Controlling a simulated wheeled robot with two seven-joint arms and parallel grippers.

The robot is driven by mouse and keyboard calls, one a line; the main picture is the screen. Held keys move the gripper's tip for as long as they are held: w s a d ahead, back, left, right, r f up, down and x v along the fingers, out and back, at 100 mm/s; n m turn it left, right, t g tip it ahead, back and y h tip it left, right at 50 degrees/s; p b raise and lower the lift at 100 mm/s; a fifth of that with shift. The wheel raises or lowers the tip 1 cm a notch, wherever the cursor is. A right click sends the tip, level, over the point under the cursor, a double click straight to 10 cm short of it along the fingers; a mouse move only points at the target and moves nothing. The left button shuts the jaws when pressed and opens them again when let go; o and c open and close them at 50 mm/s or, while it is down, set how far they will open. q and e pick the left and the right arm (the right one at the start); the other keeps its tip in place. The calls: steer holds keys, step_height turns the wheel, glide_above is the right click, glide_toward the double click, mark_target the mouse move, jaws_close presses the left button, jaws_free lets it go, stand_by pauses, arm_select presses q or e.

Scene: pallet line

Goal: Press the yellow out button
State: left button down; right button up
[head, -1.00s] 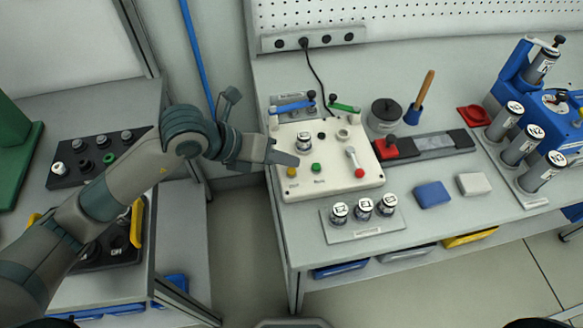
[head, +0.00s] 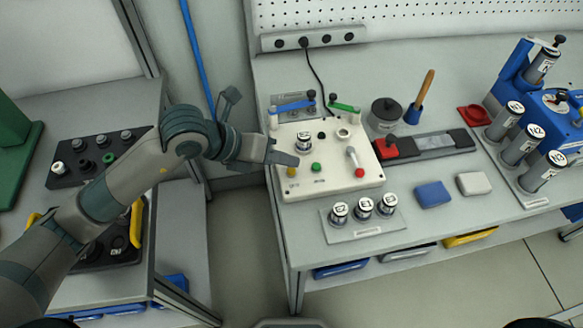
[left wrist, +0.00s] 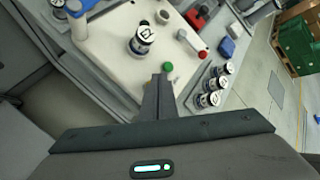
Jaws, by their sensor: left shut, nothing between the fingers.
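My right gripper is out of view.
A labelled cylinder (head: 303,142) stands on the panel behind the fingers. Blue (head: 296,105) and green (head: 345,107) handles lie at the panel's back. A plate with several small cylinders (head: 363,208) is in front. A silver lever (head: 352,156) stands to the right.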

arm_select(q)
steer(key=shift+f, duration=0.4)
steer(key=shift+a, duration=0.1)
steer(key=shift+b, duration=0.3)
steer(key=shift+s, duration=0.1)
steer(key=shift+a+f, duration=0.1)
steer(key=shift+a, duration=0.05)
steer(key=shift+s, duration=0.1)
